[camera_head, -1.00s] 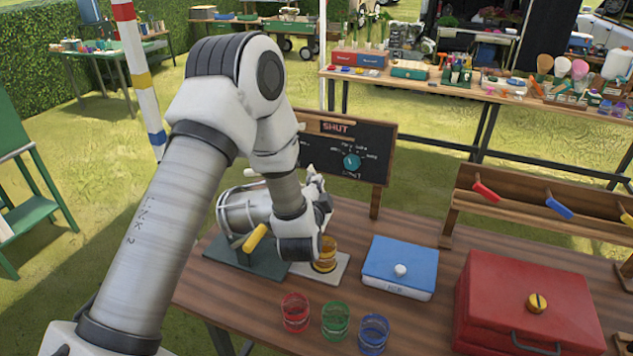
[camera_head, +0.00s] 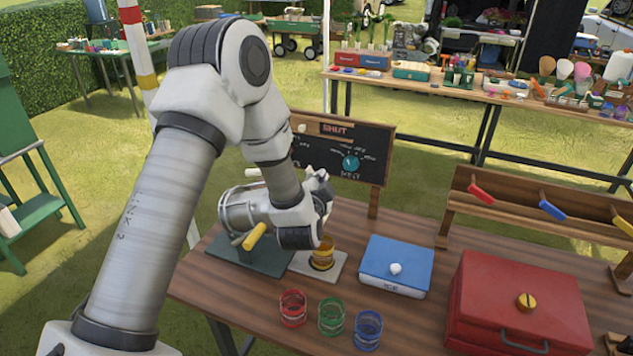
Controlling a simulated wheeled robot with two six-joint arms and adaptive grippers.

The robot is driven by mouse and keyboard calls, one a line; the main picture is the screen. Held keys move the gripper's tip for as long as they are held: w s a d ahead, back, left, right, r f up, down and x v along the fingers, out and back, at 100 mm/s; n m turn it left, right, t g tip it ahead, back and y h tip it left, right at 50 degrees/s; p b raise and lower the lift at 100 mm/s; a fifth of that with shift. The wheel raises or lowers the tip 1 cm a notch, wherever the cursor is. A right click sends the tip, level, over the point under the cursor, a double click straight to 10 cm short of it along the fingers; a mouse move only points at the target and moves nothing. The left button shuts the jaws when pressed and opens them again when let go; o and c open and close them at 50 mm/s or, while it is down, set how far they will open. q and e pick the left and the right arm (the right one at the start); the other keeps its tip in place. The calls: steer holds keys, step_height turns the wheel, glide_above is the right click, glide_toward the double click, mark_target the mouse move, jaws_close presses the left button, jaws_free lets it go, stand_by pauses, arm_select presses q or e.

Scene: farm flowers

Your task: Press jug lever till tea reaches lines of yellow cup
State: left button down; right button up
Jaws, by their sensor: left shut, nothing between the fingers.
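The yellow cup (camera_head: 322,256) stands on a light pad in front of the jug, partly hidden by my left arm. I cannot make out its tea level or lines. The metal jug (camera_head: 240,209) lies on its side in a dark green stand (camera_head: 265,262), with a yellow handle (camera_head: 254,237) at its front. My left gripper (camera_head: 322,190) is shut and empty, beside the jug's right end and above the yellow cup. The jug's lever is hidden or not clear behind the gripper, so I cannot tell if they touch. My right gripper is not in view.
Red (camera_head: 293,308), green (camera_head: 331,316) and blue (camera_head: 368,330) cups stand at the table's front. A blue-lidded box (camera_head: 395,262) and a red case (camera_head: 520,310) stand to the right. A chalkboard sign (camera_head: 345,155) with a dial stands behind the jug.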

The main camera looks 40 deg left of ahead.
arm_select(q)
steer(key=f+b+v, duration=0.1)
steer(key=b+v, duration=0.1)
steer(key=v, duration=0.6)
steer(key=shift+s+r, duration=0.35)
steer(key=shift+s, duration=0.05)
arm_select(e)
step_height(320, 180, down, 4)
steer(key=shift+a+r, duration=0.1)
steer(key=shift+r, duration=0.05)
arm_select(q)
steer(key=shift+d, duration=0.2)
